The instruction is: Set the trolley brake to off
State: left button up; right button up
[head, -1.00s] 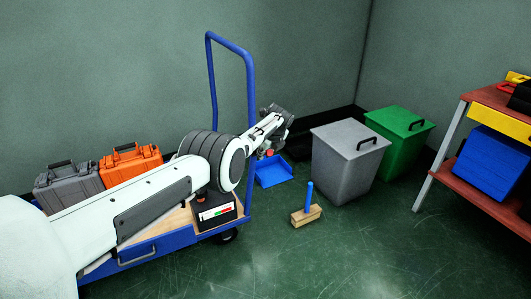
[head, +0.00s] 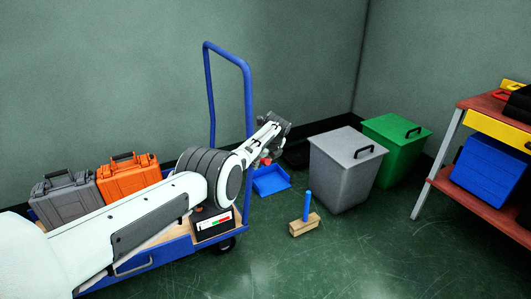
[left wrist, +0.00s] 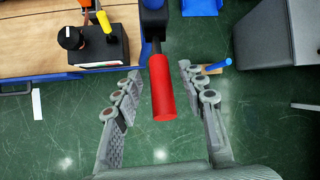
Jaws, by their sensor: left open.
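The trolley has a blue frame (head: 150,259), a wooden deck and a tall blue push handle (head: 247,95). A red cylindrical lever grip (left wrist: 162,90) on a dark stem shows in the left wrist view; its red also shows in the head view (head: 265,161), beside the push handle's upright. My left gripper (left wrist: 160,72) is open, with one finger on each side of the red grip and a gap on both sides. A black box with a white, red and green label (head: 214,224) sits at the deck's end; a yellow lever (left wrist: 104,22) and a black knob stand on it. My right gripper is not in view.
Grey (head: 65,200) and orange (head: 130,178) cases stand on the trolley. A workbench is at far right. Front floor is clear.

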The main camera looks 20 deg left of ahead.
pick_arm(q)
jog(key=v, duration=1.1)
jog(key=shift+s+r, duration=0.2)
jog(key=shift+d+f, duration=0.1)
jog(key=s+a+f+n+g+h, duration=0.1)
jog(key=s+a+f+n, duration=0.1)
jog(key=s+f+n, duration=1.4)
jog(key=s+d+f+n, duration=0.1)
jog(key=s+f+n, duration=0.2)
jog(key=s, duration=1.1)
jog(key=s+f+n+h, duration=0.1)
jog(key=s+f+n, duration=0.2)
jog(key=s+f, duration=0.4)
jog(key=s, duration=0.8)
jog(key=shift+s+d+f+n+g+h, duration=0.15)
jog(key=shift+d+f+n+g+h, duration=0.15)
jog(key=shift+d+f+n+g, duration=0.1)
